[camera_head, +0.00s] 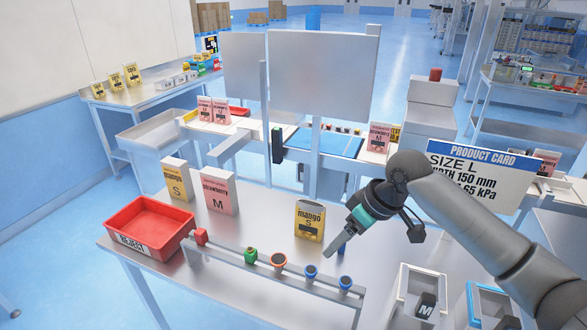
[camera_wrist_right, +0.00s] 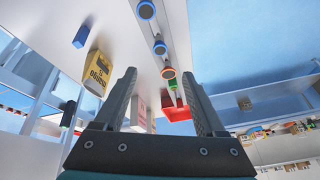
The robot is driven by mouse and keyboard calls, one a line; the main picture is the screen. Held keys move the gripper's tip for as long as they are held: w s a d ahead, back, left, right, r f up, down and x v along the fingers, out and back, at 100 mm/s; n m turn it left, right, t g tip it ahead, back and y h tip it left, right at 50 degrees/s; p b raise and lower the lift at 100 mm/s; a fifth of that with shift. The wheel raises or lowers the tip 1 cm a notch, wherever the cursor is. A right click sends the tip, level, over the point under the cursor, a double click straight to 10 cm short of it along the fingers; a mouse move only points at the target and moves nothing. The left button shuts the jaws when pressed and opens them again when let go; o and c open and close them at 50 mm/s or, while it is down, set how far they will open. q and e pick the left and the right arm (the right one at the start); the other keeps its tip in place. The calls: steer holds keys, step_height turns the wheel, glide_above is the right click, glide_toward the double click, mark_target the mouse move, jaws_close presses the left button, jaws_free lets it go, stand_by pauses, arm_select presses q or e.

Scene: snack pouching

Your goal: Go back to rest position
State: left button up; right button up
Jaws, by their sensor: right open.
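My right gripper (camera_head: 337,247) reaches in from the right, over the table just right of a yellow mango S pouch (camera_head: 310,222). In the right wrist view its two fingers (camera_wrist_right: 159,76) are spread with nothing between them. The mango pouch (camera_wrist_right: 97,72) stands outside the fingers there, to the left. My left gripper is not in view.
The metal table (camera_head: 245,235) holds a red REJECT bin (camera_head: 150,255), another mango pouch (camera_head: 175,178), a strawberry M pouch (camera_head: 218,190) and a rail with several coloured round pieces (camera_head: 279,260). Trays (camera_head: 418,285) stand at the right front. A product card (camera_head: 480,175) is behind my arm.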

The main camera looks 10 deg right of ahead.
steer(key=s+a+f, duration=0.8)
steer(key=s+f, duration=0.2)
steer(key=s, duration=0.2)
steer(key=s+d+m+h, duration=0.3)
steer(key=s+d+m, duration=0.15)
steer(key=s, duration=0.85)
step_height(320, 180, down, 32)
steer(key=s+g+b, duration=0.1)
steer(key=s+b, duration=0.1)
steer(key=b, duration=0.7)
steer(key=s+d+f+b, duration=0.1)
steer(key=s+f+b, duration=0.3)
steer(key=s+f, duration=0.4)
steer(key=s+d+f+g+b, duration=0.1)
steer(key=s+f+b, duration=0.3)
steer(key=f, duration=1)
steer(key=s, duration=0.3)
steer(key=shift+s+d+f+h, duration=0.2)
steer(key=shift+s+d+h, duration=0.15)
steer(key=shift+d+h, duration=0.05)
